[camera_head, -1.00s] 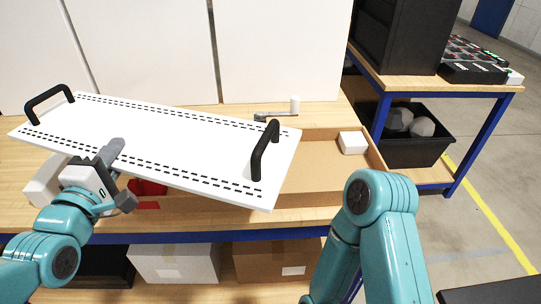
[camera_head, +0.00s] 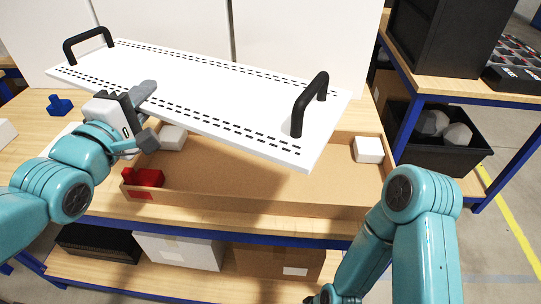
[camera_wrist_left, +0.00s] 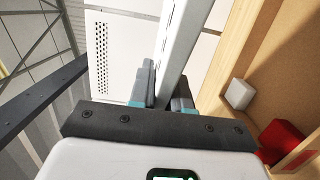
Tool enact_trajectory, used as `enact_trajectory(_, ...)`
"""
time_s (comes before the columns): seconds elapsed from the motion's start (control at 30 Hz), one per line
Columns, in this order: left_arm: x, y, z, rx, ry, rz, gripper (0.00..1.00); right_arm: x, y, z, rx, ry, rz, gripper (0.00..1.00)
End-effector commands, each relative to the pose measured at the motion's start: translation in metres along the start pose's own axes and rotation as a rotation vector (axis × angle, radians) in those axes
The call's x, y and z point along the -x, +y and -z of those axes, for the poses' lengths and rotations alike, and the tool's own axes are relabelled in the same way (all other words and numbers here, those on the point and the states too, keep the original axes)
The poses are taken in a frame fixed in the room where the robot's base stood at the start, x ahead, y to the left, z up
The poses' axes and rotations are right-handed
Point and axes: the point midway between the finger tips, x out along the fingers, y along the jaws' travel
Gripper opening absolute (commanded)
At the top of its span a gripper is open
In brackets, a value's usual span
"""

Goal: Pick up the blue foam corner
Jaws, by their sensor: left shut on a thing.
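The blue foam corner (camera_head: 60,105) lies on the wooden bench top at the far left, apart from both arms. My left gripper (camera_head: 146,92) is shut on the near long edge of a white slotted panel (camera_head: 215,85) with two black handles. The panel is held tilted above the bench. In the left wrist view, the gripper's grey fingers (camera_wrist_left: 165,88) close around the panel's thin edge (camera_wrist_left: 173,45). The blue foam corner does not show there.
A shallow cardboard box (camera_head: 270,188) lies open below the panel, with white foam blocks (camera_head: 368,149) inside. A red foam corner (camera_head: 148,178) is at its left end. A black bin (camera_head: 440,145) stands on the shelf at right. Bench space around the blue piece is clear.

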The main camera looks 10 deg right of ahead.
Motion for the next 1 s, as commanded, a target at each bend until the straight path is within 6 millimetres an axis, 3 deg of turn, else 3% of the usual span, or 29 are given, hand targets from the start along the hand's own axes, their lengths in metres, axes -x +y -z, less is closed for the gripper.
enact_trajectory(0.03, 0.002, 0.008, 0.002, 0.000, 0.002, -0.019, 0.00, 0.001, 0.000, 0.000, 0.000, 0.000, 0.000, 0.43)
enact_trajectory(0.27, 0.004, 0.004, 0.004, 0.001, 0.002, -0.017, 0.00, -0.001, 0.000, 0.000, 0.000, 0.000, 0.000, 0.43)
enact_trajectory(0.37, 0.004, -0.012, 0.005, 0.002, 0.002, -0.013, 0.00, -0.004, 0.001, 0.000, 0.000, 0.000, 0.000, 0.43)
enact_trajectory(0.8, 0.001, -0.115, 0.003, 0.001, 0.003, -0.011, 0.00, -0.014, 0.005, 0.000, 0.000, 0.000, 0.000, 0.43)
enact_trajectory(1.0, 0.000, -0.143, 0.002, 0.000, 0.003, -0.014, 0.00, -0.016, 0.006, 0.000, 0.000, 0.000, 0.000, 0.43)
